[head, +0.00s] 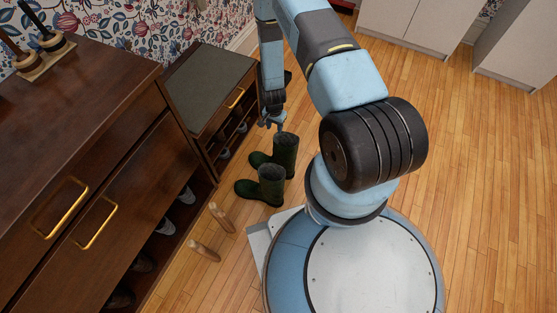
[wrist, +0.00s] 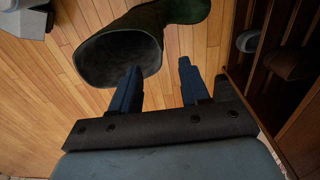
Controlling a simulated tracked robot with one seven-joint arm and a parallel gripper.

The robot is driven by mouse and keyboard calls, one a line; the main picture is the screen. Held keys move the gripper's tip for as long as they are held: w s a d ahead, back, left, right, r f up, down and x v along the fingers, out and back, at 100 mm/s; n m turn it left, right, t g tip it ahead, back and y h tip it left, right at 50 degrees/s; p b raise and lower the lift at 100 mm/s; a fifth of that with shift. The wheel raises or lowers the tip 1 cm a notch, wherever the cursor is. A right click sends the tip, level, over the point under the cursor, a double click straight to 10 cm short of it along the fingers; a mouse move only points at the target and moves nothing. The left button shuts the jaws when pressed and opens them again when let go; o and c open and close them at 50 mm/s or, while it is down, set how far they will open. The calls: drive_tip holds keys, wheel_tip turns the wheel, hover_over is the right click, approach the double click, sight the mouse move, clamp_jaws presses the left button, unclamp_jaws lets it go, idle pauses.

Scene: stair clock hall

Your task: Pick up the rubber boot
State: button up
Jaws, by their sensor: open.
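Two dark green rubber boots stand upright on the wooden floor in the head view, a nearer boot (head: 268,187) and a farther boot (head: 284,152). My gripper (head: 273,124) is above and just behind the farther boot, pointing down. In the wrist view, one boot (wrist: 118,55) shows its open top close to the fingers. My gripper (wrist: 158,80) is open there, with the left finger overlapping the boot's rim and the right finger over bare floor. I cannot tell whether the left finger touches the rim. The space between the fingers looks empty.
A low shoe bench (head: 210,90) with a grey top stands left of the boots. A dark wooden cabinet (head: 90,130) with brass handles fills the left. Two wooden pegs (head: 212,232) stand near my base. Floor (head: 480,180) is clear on the right.

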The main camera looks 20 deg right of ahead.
sight(274, 141)
drive_tip(key=shift+a+f, duration=0.15)
drive_tip(key=shift+f, duration=5.8)
drive_tip(key=shift+c, duration=0.4)
clamp_jaws()
